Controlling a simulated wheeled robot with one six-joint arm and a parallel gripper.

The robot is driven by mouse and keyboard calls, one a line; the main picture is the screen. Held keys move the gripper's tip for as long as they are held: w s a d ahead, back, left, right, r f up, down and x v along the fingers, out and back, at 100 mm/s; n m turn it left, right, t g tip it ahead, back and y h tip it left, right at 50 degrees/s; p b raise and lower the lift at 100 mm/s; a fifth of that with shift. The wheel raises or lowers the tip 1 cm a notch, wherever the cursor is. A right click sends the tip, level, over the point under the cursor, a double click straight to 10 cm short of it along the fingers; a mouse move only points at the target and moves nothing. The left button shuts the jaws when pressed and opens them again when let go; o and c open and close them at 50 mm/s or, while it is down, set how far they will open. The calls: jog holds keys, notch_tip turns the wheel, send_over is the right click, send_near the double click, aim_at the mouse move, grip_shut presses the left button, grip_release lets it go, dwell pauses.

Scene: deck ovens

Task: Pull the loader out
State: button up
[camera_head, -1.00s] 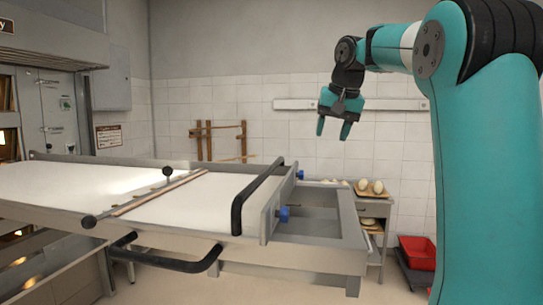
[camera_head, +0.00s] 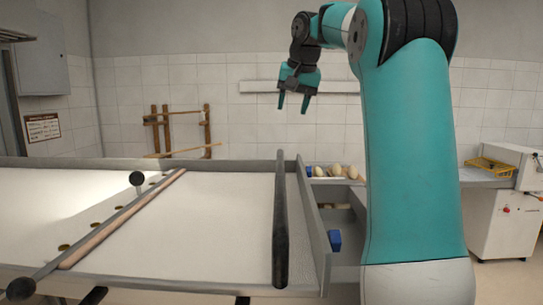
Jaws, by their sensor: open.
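The loader (camera_head: 225,215) is a long white belt surface in a grey metal frame. It runs from the left edge to the middle of the view. A black handle bar (camera_head: 281,220) stands across its right end. A wooden strip with a dark rod (camera_head: 125,220) crosses the belt, with a black knob (camera_head: 137,179) at its far end and another knob (camera_head: 20,289) at its near end. My gripper (camera_head: 293,104) hangs above and behind the loader's right end, fingers pointing down, open and empty. It touches nothing.
A blue knob (camera_head: 334,240) sits by the loader's right end. Dough pieces (camera_head: 333,170) lie behind it. A wooden rack (camera_head: 180,130) is at the back wall. A white machine (camera_head: 503,220) and a yellow basket (camera_head: 490,166) stand at right. My arm hides part of the right side.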

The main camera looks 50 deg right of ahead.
aim_at(281, 157)
jog(key=x, duration=1.6)
jog(key=shift+d+f+p, duration=0.15)
jog(key=shift+f+p, duration=0.15)
jog(key=shift+f, duration=0.05)
jog(key=shift+c, duration=0.5)
grip_shut()
